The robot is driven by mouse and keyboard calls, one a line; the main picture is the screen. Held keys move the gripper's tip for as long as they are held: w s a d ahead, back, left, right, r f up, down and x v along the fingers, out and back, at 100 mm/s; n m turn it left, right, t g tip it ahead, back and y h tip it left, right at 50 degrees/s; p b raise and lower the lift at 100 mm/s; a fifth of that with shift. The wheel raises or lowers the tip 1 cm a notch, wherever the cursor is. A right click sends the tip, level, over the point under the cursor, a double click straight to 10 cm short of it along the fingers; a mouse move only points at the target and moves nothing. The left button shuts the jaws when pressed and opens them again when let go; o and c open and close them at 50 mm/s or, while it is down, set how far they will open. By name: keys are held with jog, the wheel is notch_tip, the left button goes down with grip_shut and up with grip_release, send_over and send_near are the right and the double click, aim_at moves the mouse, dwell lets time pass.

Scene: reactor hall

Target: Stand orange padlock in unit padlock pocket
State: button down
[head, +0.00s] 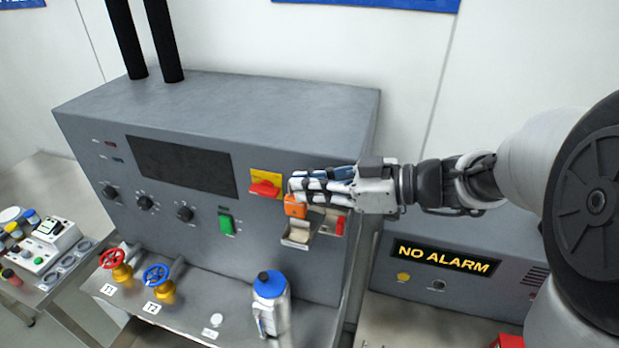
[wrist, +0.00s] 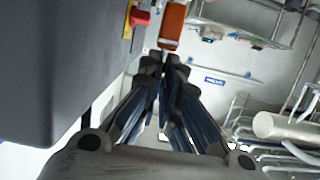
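The orange padlock (head: 296,207) is at my fingertips in front of the grey unit. In the wrist view the orange padlock body (wrist: 173,25) sticks out beyond the fingertips. My gripper (head: 300,190) comes in from the right and is shut on the padlock; the fingers also show closed together in the wrist view (wrist: 168,66). The padlock's shackle is mostly hidden between the fingers. A small open metal pocket (head: 297,243) sticks out of the unit's front just below the padlock. The padlock appears above the pocket, and I cannot tell the exact gap.
A red switch on a yellow plate (head: 265,186) is left of the padlock, with a green switch (head: 226,222) lower left. A red item (head: 340,226) is right of the pocket. A blue-capped bottle (head: 270,303) stands below, beside red (head: 112,259) and blue (head: 156,275) valve wheels.

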aim_at(306, 209)
notch_tip(306, 209, down, 3)
jog(key=shift+f+b, duration=0.2)
jog(key=shift+b, duration=0.1)
jog(key=f+b, duration=0.1)
jog(key=b, duration=0.2)
jog(key=shift+f, duration=0.4)
jog(key=shift+s+b, duration=0.1)
jog(key=shift+b, duration=0.7)
dwell(0.4)
jog(key=shift+f+b, duration=1)
jog(key=shift+b, duration=2.05)
dwell(1.5)
dwell(0.3)
jog(key=c, duration=1.7)
grip_release()
jog(key=shift+d, duration=0.1)
